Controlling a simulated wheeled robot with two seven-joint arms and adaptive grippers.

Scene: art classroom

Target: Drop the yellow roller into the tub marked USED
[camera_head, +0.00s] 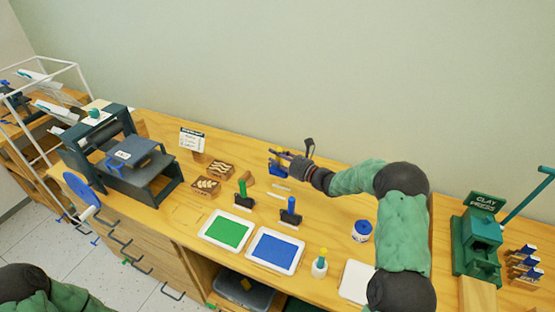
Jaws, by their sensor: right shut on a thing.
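My right gripper (290,160) reaches in from the right over the back of the wooden bench and is shut on a small, partly hidden thing. Yellow and dark parts show at its fingers, which fits the yellow roller (309,147), though the gripper covers much of it. A blue patch shows just below the fingers; I cannot tell what it belongs to. No marking USED is readable in this view. A grey tub (258,298) sits in the opening under the bench front, with something yellow in it. Only part of my left arm shows at lower left; its gripper is out of view.
A green roller (243,193) and a blue roller (290,212) stand behind a green ink tray (228,231) and a blue ink tray (275,251). A dark press (150,190) is at left, a green clay press (476,245) at right. A yellow-topped bottle (320,265) stands near the front edge.

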